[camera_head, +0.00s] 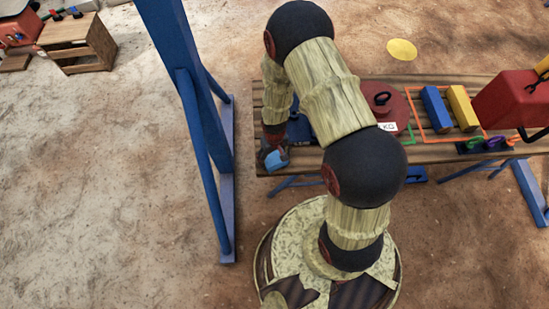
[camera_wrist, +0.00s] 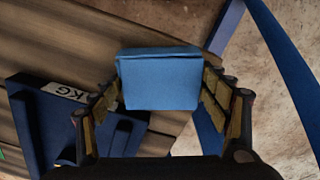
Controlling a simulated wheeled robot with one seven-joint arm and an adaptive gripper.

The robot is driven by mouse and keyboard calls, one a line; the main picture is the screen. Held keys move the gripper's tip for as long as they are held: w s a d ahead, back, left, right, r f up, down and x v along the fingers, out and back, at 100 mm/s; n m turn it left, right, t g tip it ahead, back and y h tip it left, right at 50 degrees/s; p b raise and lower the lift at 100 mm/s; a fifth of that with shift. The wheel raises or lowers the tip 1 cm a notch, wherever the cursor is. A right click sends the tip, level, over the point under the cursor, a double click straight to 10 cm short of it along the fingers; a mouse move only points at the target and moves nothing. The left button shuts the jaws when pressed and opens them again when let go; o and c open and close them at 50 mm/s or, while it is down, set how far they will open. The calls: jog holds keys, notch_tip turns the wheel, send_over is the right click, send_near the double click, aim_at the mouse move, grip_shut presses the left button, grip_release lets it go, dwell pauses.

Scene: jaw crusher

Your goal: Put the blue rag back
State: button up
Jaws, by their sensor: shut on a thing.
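The blue rag (camera_wrist: 160,80), a light blue folded block, sits between the two fingers of my gripper (camera_wrist: 162,90) in the wrist view. The fingers press on its left and right sides. In the head view the rag (camera_head: 276,160) shows as a small light blue patch at the end of my arm, by the left end of the wooden bench (camera_head: 440,152). I cannot tell how high the rag is above the bench.
A dark blue weight with a KG label (camera_wrist: 70,120) lies on the planks beside my gripper. A blue post (camera_head: 187,70) stands close left.

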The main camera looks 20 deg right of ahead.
jog(key=o, duration=1)
notch_tip(320, 180, up, 12)
jog(key=p, duration=0.4)
notch_tip(320, 180, up, 26)
jog(key=t, duration=0.3)
send_over(275, 157)
jog(key=s+r+m+t, duration=0.1)
jog(key=s+r+t, duration=0.1)
jog(key=s+r, duration=1.2)
notch_tip(275, 157, up, 3)
jog(key=shift+f+t, duration=0.2)
jog(key=shift+t, duration=0.1)
jog(key=shift+a, duration=0.1)
